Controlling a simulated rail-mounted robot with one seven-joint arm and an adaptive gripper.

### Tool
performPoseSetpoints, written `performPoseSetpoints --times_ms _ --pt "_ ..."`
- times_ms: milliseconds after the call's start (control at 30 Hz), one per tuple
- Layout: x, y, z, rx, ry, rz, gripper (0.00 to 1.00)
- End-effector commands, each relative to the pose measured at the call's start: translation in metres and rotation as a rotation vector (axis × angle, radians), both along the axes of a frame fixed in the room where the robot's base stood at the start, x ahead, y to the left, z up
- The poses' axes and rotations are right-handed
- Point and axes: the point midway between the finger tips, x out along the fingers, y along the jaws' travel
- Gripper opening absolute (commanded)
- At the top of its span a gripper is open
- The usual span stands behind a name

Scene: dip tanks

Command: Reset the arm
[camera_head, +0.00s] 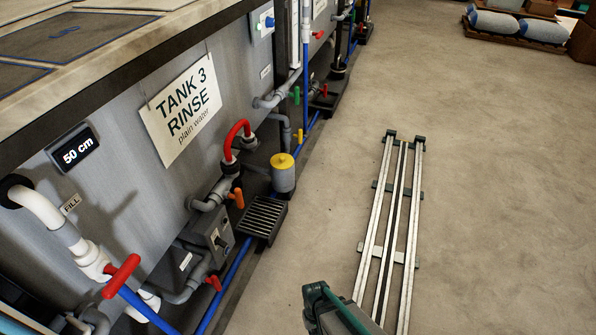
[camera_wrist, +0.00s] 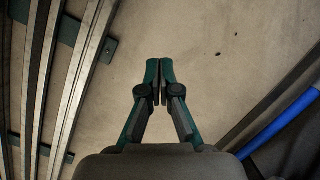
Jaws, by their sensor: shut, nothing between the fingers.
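My gripper (camera_wrist: 160,78) is in the middle of the wrist view. Its two teal and black fingers are together at the tips, with nothing between them. Bare concrete floor lies beyond the fingertips. In the head view a teal and dark part of my arm shows at the bottom edge, over the near end of the floor rails (camera_head: 388,235). The gripper's fingertips cannot be made out in the head view.
The tank labelled Tank 3 Rinse (camera_head: 100,150) fills the left, with a red-handled valve (camera_head: 122,276), an orange valve (camera_head: 236,198), a yellow-topped canister (camera_head: 284,175) and a drain grate (camera_head: 263,218) along its side. Blue pipe (camera_wrist: 285,125) runs right in the wrist view. Floor right of the rails is clear.

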Motion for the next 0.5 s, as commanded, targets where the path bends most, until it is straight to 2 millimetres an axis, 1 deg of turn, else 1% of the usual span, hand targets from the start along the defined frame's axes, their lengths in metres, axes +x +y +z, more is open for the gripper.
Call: performPoseSetpoints --times_ms 33,100,167,200,267,300,400,500 --pt "-0.015 -0.015 0.034 -0.019 0.046 -0.006 0.0" --pt "-0.033 -0.032 0.057 -0.041 0.107 -0.008 0.0" --pt "-0.048 -0.046 0.077 -0.057 0.154 -0.016 0.0" --pt "-0.057 -0.054 0.09 -0.066 0.183 -0.023 0.0" --pt "-0.07 -0.065 0.11 -0.079 0.223 -0.035 0.0" --pt "-0.078 -0.072 0.124 -0.086 0.246 -0.045 0.0" --pt "-0.095 -0.087 0.156 -0.097 0.29 -0.078 0.0" --pt "-0.107 -0.098 0.184 -0.101 0.311 -0.116 0.0"
